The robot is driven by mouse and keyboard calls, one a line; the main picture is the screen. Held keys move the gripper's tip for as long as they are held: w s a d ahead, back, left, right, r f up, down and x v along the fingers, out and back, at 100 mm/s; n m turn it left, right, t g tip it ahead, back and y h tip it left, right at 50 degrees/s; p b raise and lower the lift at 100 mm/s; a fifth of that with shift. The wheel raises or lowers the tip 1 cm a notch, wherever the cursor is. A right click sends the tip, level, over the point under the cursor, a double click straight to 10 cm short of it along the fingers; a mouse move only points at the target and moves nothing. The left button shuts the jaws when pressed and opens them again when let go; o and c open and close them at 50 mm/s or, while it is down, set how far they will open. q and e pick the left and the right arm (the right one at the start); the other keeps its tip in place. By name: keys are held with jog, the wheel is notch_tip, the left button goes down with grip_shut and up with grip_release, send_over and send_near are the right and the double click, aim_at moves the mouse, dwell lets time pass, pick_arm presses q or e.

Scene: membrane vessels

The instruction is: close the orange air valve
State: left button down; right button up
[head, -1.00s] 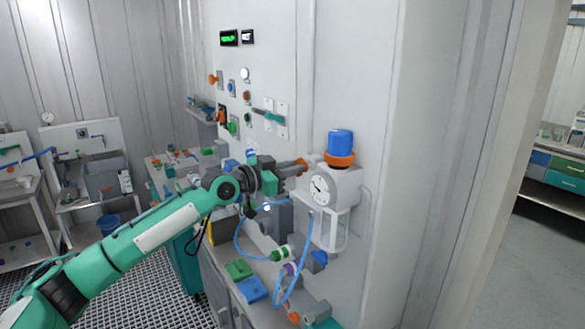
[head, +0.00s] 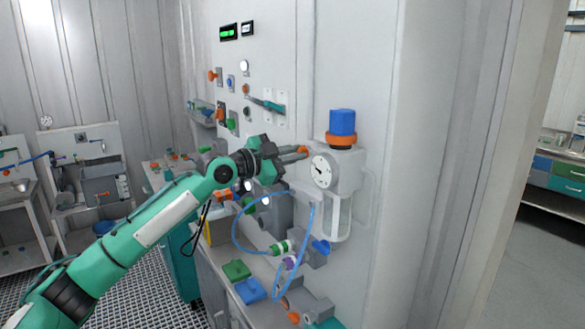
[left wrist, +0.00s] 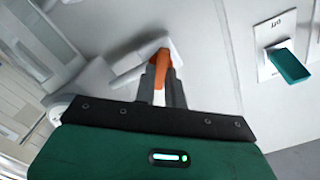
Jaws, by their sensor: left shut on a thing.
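The orange air valve handle (head: 303,149) shows as a small orange bit at the fingertips of my left gripper (head: 296,153), just left of the white round gauge. In the left wrist view, the orange handle (left wrist: 160,62) lies between the two grey fingers of the left gripper (left wrist: 161,75), beside a pale grey fitting on the wall. The left gripper is shut on the handle. Most of the valve body is hidden behind the fingers and gauge housing. My right gripper is not in view.
A round gauge (head: 322,171) and a blue-topped regulator (head: 342,123) with an orange collar stand right of the gripper. A blue hose (head: 236,222) loops below. A teal lever (head: 267,105) is on the wall above. Green (head: 236,270) and blue (head: 250,290) blocks lie on the bench.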

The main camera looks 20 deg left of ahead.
pick_arm(q)
jog(key=m+b, duration=0.1)
jog(key=m, duration=0.2)
jog(key=m+b, duration=0.2)
jog(key=m, duration=0.1)
jog(key=m+b, duration=0.1)
jog(key=m, duration=0.3)
jog(key=shift+d+f, duration=0.1)
jog(key=shift+f, duration=0.15)
jog(key=shift+m, duration=0.3)
jog(key=shift+b, duration=0.3)
jog(key=c, duration=1.6)
grip_release()
jog(key=shift+o, duration=0.7)
